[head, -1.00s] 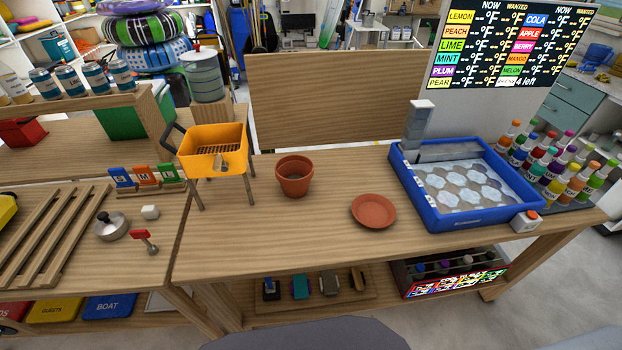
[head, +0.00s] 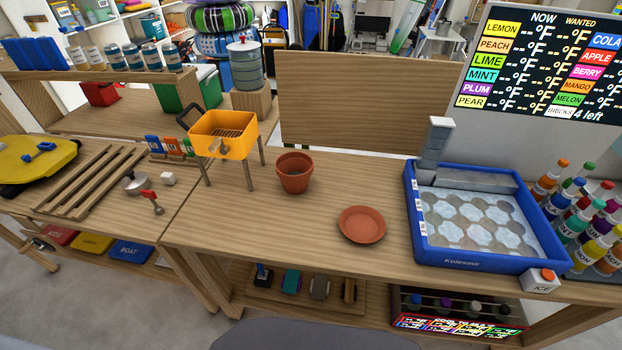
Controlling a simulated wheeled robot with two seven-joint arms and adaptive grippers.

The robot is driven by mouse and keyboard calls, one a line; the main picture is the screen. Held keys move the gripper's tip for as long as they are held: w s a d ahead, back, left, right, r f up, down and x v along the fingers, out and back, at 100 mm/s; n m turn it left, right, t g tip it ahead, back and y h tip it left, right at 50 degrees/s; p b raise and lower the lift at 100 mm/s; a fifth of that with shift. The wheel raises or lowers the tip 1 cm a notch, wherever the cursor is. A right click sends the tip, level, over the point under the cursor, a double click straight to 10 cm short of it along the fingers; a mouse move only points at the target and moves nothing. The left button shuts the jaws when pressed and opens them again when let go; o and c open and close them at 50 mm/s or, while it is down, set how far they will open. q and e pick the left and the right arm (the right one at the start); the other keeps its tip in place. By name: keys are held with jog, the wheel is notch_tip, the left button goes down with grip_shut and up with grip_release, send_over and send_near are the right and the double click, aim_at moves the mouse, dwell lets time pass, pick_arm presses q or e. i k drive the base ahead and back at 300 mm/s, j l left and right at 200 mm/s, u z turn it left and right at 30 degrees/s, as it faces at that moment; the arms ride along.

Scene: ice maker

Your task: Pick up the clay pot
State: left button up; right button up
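The clay pot (head: 295,174) is a small terracotta flowerpot. It stands upright on the wooden workbench in the head view, a little left of the middle. A matching terracotta saucer (head: 362,225) lies on the bench in front of it and to the right, apart from the pot. The inside of the pot shows only in part. Neither of my grippers is in view.
A yellow basket on legs (head: 224,136) stands just left of the pot. A blue ice tray machine (head: 468,263) and several bottles (head: 605,228) are at the right. A wooden panel (head: 372,105) rises behind the bench. The bench front is clear.

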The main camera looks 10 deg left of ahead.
aim_at(294, 169)
jog(key=l, duration=1.05)
jog(key=k+l+u, duration=0.1)
jog(key=l, duration=1)
